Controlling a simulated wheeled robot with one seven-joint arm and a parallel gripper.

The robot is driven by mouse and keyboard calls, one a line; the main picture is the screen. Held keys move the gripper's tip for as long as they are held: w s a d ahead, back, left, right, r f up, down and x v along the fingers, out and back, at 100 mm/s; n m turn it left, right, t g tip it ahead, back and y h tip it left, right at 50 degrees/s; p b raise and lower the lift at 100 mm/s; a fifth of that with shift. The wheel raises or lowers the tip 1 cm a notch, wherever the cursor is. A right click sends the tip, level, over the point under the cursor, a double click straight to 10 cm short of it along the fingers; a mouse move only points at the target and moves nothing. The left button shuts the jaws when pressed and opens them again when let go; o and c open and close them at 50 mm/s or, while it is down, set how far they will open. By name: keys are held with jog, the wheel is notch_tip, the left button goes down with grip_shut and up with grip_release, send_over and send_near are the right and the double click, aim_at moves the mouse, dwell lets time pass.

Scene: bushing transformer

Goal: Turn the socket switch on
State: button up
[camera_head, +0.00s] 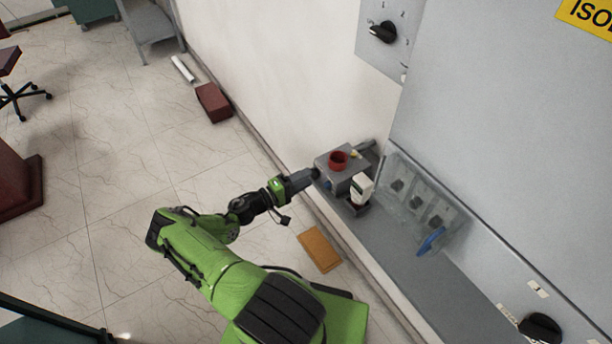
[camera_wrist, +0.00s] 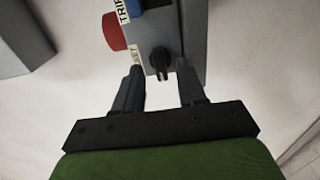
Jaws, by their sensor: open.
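A grey box (camera_head: 342,172) with a red round button (camera_head: 338,159) on top stands on the grey ledge by the wall. In the wrist view the box (camera_wrist: 190,30) shows a black rotary knob (camera_wrist: 161,58) on its near face, with its handle pointing roughly down in the picture. The red button (camera_wrist: 115,32) is at the left, by partly cut labels. My gripper (camera_wrist: 160,67) is open, with one finger on each side of the knob; I cannot tell whether they touch it. In the head view my gripper (camera_head: 313,175) is at the box's left side.
A white item (camera_head: 361,187) stands right of the box. A clear cover (camera_head: 422,200) over several dark switches is on the panel, with a blue item (camera_head: 431,241). An orange slab (camera_head: 319,249) lies below the ledge.

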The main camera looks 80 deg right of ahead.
jog(key=shift+s+d, duration=0.45)
jog(key=shift+d, duration=0.05)
grip_shut()
jog(key=shift+f+m+b, duration=0.1)
jog(key=shift+m+b, duration=0.3)
jog(key=m+b, duration=1.7)
jog(key=b, duration=0.3)
jog(key=shift+f+b, duration=0.1)
jog(key=shift+b, duration=0.2)
grip_release()
